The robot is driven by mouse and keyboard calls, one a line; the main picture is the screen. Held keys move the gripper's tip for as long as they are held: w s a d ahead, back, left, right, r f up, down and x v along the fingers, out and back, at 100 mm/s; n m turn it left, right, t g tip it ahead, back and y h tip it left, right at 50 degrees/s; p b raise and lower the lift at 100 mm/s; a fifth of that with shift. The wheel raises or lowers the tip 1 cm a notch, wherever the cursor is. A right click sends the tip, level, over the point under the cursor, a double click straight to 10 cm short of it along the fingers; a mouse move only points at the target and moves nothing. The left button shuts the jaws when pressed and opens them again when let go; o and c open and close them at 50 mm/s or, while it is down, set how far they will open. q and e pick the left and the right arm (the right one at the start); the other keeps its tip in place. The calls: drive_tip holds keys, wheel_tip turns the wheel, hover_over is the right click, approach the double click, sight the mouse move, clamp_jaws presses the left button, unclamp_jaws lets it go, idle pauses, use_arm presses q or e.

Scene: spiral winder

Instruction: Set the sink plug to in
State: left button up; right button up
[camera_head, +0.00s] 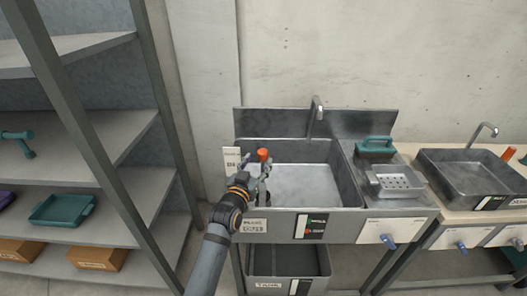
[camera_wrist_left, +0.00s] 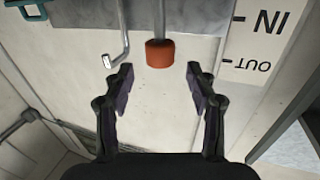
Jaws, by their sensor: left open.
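The sink plug's orange knob (camera_head: 263,155) stands on a rod at the left end of the steel sink (camera_head: 345,180). In the left wrist view the knob (camera_wrist_left: 160,53) and grey rod lie ahead of the fingers, between their lines. A white plate (camera_wrist_left: 255,45) marked IN and OUT is beside it; the knob appears nearer the OUT mark. My left gripper (camera_head: 258,182) is open and empty, just in front of the knob. It also shows in the left wrist view (camera_wrist_left: 160,75), with the knob beyond the fingertips and apart from them. The drain opening cannot be made out.
A faucet (camera_head: 317,108) rises at the sink's back. A teal-handled item (camera_head: 376,143) and a perforated tray (camera_head: 396,181) are at its right. A second sink (camera_head: 475,180) stands farther right. Shelves with a teal tray (camera_head: 62,209) stand at the left.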

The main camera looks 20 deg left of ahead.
sight(261, 156)
use_arm(q)
drive_tip(key=w, duration=0.5)
drive_tip(key=shift+w, duration=0.45)
drive_tip(key=shift+c, duration=0.3)
drive_tip(key=shift+d, duration=0.1)
drive_tip(key=c, duration=0.7)
clamp_jaws()
use_arm(e)
drive_tip(key=shift+w+a+r, duration=0.1)
drive_tip(key=shift+w+r, duration=0.05)
drive_tip(key=shift+w, duration=0.45)
drive_tip(key=shift+w+a+r, duration=0.1)
drive_tip(key=shift+w, duration=0.45)
